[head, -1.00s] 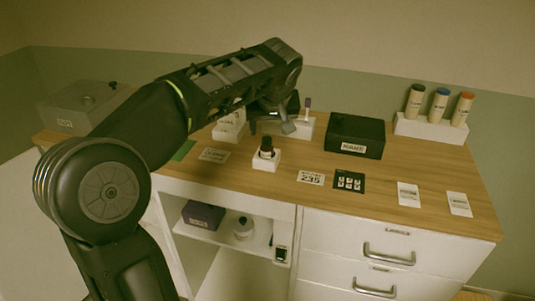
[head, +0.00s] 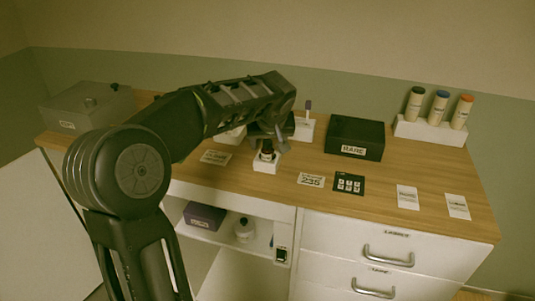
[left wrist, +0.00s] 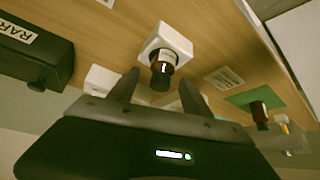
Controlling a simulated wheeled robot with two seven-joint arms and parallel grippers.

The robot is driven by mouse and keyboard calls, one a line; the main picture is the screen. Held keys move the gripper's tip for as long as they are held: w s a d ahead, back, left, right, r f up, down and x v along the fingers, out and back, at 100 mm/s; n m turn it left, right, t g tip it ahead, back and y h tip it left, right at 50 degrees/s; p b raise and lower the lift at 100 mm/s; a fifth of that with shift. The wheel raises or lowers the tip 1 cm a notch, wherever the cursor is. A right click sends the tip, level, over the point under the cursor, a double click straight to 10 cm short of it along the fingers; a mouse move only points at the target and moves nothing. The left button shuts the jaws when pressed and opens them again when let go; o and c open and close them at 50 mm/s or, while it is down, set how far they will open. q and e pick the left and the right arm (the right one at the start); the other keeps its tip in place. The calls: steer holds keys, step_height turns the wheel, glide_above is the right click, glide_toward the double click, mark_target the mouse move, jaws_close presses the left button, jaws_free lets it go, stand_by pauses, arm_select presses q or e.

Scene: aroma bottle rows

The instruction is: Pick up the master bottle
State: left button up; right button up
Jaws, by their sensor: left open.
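A small dark brown bottle (head: 267,154) with a black cap and pale label stands upright on a white block (head: 265,166) near the middle of the counter. I cannot read its label. It also shows in the left wrist view (left wrist: 163,62), on its white block (left wrist: 170,37). My left gripper (head: 270,143) is open and empty, right at the bottle's top in the head view. In the left wrist view the two fingers (left wrist: 159,90) point toward the bottle, with its cap near the gap between their tips. My right gripper is not in view.
A black box labelled RARE (head: 353,138) stands right of the bottle. A white rack (head: 430,129) holds three capped tubes. A green mat (left wrist: 252,97) with another dark bottle (left wrist: 259,112) shows in the left wrist view.

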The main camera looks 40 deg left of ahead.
arm_select(q)
steer(key=shift+w+f, duration=0.1)
steer(key=shift+f, duration=0.05)
steer(key=shift+c, duration=0.3)
jaws_close()
stand_by(0.6)
